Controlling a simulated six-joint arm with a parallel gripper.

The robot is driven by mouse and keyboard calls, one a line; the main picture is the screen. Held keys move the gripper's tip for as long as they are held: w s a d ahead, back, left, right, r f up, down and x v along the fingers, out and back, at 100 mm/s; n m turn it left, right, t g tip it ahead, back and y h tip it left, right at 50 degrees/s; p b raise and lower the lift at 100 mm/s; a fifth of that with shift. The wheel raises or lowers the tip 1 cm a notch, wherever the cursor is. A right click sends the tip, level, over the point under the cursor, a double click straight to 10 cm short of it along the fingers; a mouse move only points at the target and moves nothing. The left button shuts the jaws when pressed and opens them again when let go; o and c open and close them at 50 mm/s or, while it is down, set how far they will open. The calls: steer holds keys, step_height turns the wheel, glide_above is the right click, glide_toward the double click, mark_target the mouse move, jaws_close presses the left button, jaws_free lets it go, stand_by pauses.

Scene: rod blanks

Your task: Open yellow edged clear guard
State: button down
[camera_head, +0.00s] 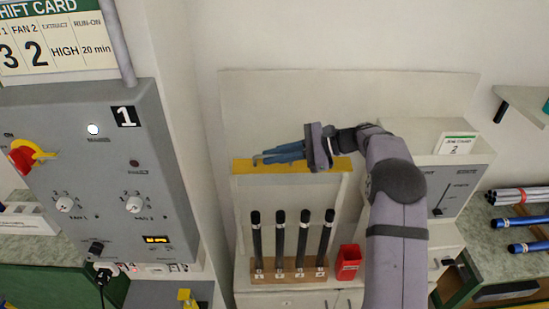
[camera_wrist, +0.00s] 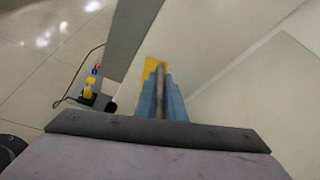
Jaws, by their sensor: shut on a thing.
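The clear guard's yellow edge (camera_head: 304,166) runs level across the front of a pale cabinet, above several dark rods (camera_head: 279,240) standing in a wooden rack. The clear panel itself is hard to make out. My gripper (camera_head: 262,158) reaches in from the right, with its blue fingers lying along the yellow edge. In the wrist view my gripper (camera_wrist: 161,82) is shut on a grey bar handle (camera_wrist: 160,78), with the yellow edge (camera_wrist: 150,66) just behind it. The fingers partly hide the handle and the edge.
A grey control panel (camera_head: 110,190) with knobs and a red-yellow switch stands at left. A red cup (camera_head: 348,262) sits right of the rack. A grey box (camera_head: 448,185) stands right of my arm.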

mark_target(298, 166)
steer(key=shift+w+r, duration=0.1)
steer(key=shift+w, duration=0.35)
steer(key=c, duration=1.8)
jaws_free()
steer(key=shift+w, duration=0.15)
steer(key=shift+c, duration=0.2)
steer(key=shift+d, duration=0.15)
steer(key=b+v, duration=0.3)
steer(key=v, duration=0.2)
steer(key=shift+d, duration=0.45)
steer(key=shift+d+r+b, duration=0.3)
steer(key=shift+d, duration=0.25)
